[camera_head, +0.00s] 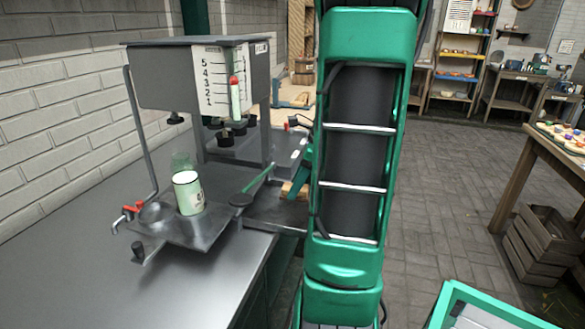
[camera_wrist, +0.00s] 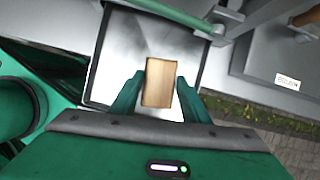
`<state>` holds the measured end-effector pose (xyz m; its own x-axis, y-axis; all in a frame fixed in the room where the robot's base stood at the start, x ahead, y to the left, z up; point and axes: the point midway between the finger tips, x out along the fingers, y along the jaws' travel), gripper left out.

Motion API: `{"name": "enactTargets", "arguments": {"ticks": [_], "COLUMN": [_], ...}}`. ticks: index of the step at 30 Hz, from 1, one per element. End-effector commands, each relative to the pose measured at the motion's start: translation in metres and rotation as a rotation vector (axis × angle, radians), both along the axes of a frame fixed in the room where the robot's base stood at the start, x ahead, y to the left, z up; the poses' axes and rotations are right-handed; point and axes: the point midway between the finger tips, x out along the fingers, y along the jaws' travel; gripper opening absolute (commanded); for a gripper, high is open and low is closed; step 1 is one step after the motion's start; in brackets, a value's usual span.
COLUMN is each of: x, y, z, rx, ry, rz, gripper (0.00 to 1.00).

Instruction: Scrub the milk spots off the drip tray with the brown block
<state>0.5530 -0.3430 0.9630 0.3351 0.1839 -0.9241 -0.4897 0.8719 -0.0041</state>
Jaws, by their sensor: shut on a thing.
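The brown block (camera_wrist: 158,84) is a light wooden rectangle between the two green fingers of my gripper (camera_wrist: 157,80) in the wrist view. My gripper is shut on it, over the grey drip tray (camera_wrist: 103,62) with its dark rim. In the head view a small part of the block (camera_head: 291,190) shows beside my arm, which hides much of the tray (camera_head: 262,212). Pale smears and a bright sheen show on the tray in the wrist view; I cannot tell milk spots from reflection. Whether the block touches the tray is unclear.
A grey machine with a numbered scale (camera_head: 214,82) stands over the counter (camera_head: 190,285) behind the tray. A green rod (camera_wrist: 170,14) crosses the tray's far edge.

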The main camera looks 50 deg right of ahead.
Motion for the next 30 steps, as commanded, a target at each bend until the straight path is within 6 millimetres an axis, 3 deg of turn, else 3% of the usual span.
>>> {"name": "enactTargets", "arguments": {"ticks": [18, 30], "x": [0.003, 0.003], "y": [0.005, 0.006], "z": [0.052, 0.055], "rx": [0.002, 0.002], "ry": [0.001, 0.001], "rz": [0.008, 0.009], "gripper": [0.21, 0.21]}}
